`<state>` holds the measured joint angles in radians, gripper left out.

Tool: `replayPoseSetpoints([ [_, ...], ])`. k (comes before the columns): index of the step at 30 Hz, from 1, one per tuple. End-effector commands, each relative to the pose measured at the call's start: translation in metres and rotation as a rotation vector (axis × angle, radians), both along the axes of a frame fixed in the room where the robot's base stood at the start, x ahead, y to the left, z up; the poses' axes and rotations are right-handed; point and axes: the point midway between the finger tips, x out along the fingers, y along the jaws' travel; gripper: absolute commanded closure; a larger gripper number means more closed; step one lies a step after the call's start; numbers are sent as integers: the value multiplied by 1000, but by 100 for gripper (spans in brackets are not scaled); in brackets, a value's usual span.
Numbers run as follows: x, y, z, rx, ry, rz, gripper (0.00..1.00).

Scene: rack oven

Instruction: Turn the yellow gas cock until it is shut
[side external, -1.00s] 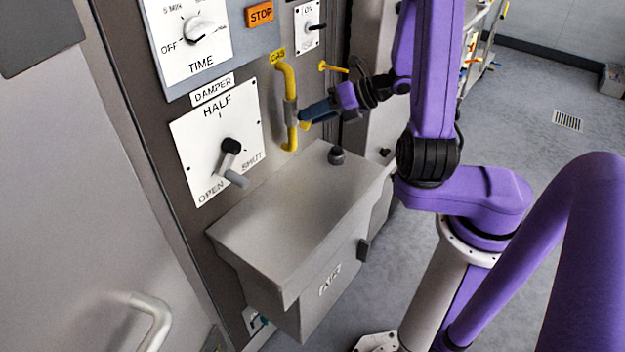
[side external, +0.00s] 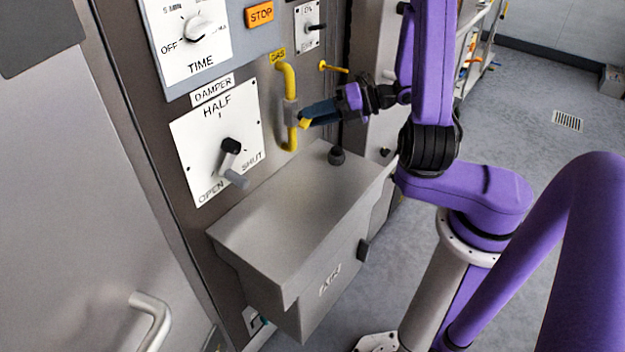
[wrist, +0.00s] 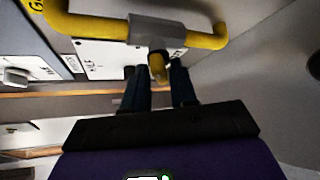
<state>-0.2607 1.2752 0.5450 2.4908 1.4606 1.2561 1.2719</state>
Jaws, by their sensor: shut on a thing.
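The yellow gas pipe (side external: 287,80) runs down the oven's front panel, with a grey valve body (side external: 290,112) partway along it. The pipe (wrist: 95,27) and the valve body (wrist: 160,32) cross the top of the wrist view. The yellow gas cock (side external: 304,122) sticks out from the valve body towards my gripper (side external: 306,118). In the wrist view the cock (wrist: 157,68) lies between the two dark fingers of my gripper (wrist: 158,75). My gripper is shut on the cock; the fingers partly hide it in the side view.
The damper dial (side external: 218,150) is to the left. A small yellow lever (side external: 335,68) sits above my gripper. Open floor lies to the right.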

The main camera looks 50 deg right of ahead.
Motion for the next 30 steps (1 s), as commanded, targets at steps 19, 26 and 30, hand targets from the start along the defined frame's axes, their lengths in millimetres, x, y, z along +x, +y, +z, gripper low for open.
replayPoseSetpoints([
  [19, 0, -1, -6, 349, 0, 1, 100],
  [26, 0, -1, -7, 378, 2, 1, 100],
  [30, 0, -1, -9, 484, 3, 1, 100],
])
